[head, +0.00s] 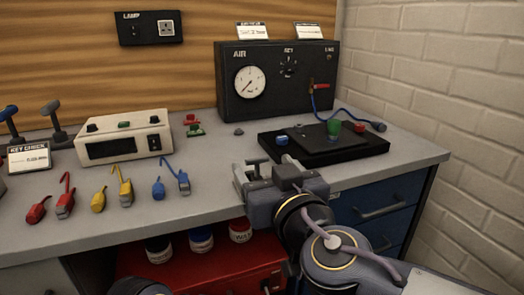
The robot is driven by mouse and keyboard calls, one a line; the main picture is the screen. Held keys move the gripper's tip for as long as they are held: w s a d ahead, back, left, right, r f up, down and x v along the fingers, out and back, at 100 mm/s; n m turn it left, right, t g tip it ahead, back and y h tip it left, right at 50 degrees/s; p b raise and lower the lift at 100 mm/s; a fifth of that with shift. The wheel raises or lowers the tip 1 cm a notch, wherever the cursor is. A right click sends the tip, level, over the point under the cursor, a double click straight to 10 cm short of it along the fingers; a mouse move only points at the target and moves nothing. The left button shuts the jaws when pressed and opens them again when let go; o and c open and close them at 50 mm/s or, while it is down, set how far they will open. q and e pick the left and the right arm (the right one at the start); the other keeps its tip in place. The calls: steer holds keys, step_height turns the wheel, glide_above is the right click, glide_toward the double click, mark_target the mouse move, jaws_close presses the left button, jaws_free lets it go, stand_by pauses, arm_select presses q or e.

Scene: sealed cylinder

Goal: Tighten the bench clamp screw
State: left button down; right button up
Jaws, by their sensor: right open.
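My right arm comes in from the lower right, and my right gripper (262,180) is at the front edge of the grey bench. Its jaws are open and point left and away. A small grey T-shaped piece (257,164) shows right at the jaws. It may be the clamp screw's handle, but my gripper covers most of that spot. I cannot tell whether the jaws touch it. No other part of a bench clamp can be made out. My left gripper is not in view.
A black plate (372,148) with a green piece (333,129) lies behind my right gripper. A black AIR panel (275,85) stands at the back. Blue drawers (375,205) are below right.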

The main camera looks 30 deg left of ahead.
mark_target(259, 159)
steer(key=p+x, duration=0.1)
steer(key=x, duration=0.5)
steer(key=shift+w+a, duration=0.2)
steer(key=shift+w, duration=0.05)
